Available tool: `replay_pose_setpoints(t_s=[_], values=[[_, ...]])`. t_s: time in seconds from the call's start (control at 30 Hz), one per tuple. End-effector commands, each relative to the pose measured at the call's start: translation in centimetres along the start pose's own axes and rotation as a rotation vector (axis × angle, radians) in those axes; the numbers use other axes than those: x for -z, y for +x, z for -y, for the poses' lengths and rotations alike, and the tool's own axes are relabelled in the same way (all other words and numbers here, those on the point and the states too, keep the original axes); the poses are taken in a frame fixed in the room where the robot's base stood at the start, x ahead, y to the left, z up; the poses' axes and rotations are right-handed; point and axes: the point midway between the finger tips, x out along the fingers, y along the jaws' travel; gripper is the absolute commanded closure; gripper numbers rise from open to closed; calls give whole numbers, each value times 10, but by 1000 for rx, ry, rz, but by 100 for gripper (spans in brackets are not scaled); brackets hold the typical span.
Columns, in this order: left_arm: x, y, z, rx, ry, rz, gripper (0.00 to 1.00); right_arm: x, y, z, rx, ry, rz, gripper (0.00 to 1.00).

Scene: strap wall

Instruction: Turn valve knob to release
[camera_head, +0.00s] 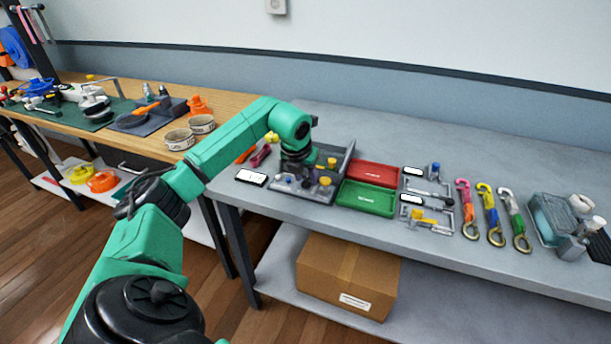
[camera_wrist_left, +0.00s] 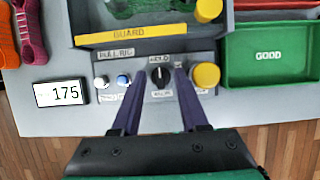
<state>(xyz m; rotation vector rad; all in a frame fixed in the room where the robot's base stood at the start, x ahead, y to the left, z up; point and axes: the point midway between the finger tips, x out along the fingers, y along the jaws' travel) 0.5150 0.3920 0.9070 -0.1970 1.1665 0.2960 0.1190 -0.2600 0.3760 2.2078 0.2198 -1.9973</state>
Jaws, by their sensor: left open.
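The black valve knob (camera_wrist_left: 160,77) sits on the grey control panel (camera_wrist_left: 112,80) in the left wrist view, with a white pointer mark running up toward a label that seems to read HOLD. A smaller label below it is hard to read. My left gripper (camera_wrist_left: 162,72) is open, its two dark fingers on either side of the knob. I cannot tell whether they touch it. In the head view my left gripper (camera_head: 297,181) is over the panel's front, and the knob is hidden or too small to make out. My right gripper is not in view.
A yellow button (camera_wrist_left: 206,75) stands close right of the right finger. A yellow GUARD bar (camera_wrist_left: 130,35) lies behind. A display (camera_wrist_left: 60,93) reads 175. A green GOOD tray (camera_head: 367,198) and red tray (camera_head: 372,173) are to the right; straps (camera_head: 491,215) lie farther right.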

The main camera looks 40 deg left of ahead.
Motion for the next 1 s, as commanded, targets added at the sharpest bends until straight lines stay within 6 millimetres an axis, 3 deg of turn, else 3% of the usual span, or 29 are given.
replay_pose_setpoints(t_s=[0.03,0.13,0.17,0.63,1.0], values=[[0,0,0,0,0,0,60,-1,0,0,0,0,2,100],[0,0,0,0,0,0,98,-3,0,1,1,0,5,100],[0,0,0,0,0,0,100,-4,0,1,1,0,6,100],[0,-1,-1,21,49,-1,100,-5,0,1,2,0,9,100],[-1,-1,-3,119,284,1,100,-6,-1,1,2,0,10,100]])
